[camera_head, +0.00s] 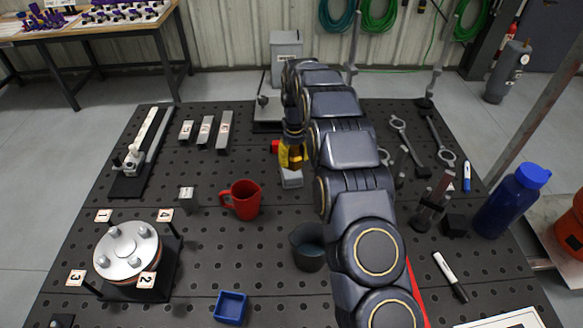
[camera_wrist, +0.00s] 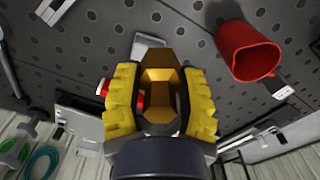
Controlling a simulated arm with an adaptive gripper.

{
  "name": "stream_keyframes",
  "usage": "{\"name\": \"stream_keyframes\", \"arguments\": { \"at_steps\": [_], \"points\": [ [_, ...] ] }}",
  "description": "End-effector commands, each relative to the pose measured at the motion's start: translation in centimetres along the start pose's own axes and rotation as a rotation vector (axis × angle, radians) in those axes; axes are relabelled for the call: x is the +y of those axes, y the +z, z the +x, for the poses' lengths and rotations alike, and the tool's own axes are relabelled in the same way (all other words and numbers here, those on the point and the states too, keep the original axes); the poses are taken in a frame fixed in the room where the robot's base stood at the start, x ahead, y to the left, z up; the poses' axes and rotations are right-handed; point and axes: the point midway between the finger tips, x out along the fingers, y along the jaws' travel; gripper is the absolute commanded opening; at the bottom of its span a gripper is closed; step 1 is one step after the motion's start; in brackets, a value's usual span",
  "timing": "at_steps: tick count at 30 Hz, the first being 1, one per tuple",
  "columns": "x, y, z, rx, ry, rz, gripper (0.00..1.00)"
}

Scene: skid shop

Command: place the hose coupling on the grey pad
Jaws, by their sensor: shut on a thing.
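My gripper (camera_head: 291,158) has yellow ribbed fingers and is shut on the brass-coloured hose coupling (camera_wrist: 160,82). The coupling fills the space between the fingers in the wrist view, and a little of it shows in the head view (camera_head: 298,153). A light grey pad (camera_head: 291,180) lies on the bench just below and in front of the gripper in the head view. In the wrist view the pad (camera_wrist: 149,44) shows partly beyond the coupling. I cannot tell whether the coupling touches the pad. My arm hides the area right of the gripper.
A red mug (camera_head: 245,199) stands left and nearer, and a dark cup (camera_head: 306,249) nearer still. A red object (camera_head: 275,146) sits close by the gripper's left side. Several grey blocks (camera_head: 205,132) lie back left. A blue bottle (camera_head: 512,202) and wrenches (camera_head: 441,140) are right.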

Motion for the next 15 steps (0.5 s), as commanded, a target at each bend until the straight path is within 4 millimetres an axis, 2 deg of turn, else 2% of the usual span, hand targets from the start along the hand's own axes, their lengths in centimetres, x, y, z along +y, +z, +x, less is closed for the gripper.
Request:
{"name": "stream_keyframes", "arguments": {
  "at_steps": [1,8,15],
  "points": [
    [0.1,-0.5,1.1,-0.005,-0.001,0.000,0.07],
    [0.8,-2.7,3.8,-0.003,0.001,-0.002,0.07],
    [1.0,-3.6,4.7,-0.001,0.000,-0.001,0.07]
  ]
}}
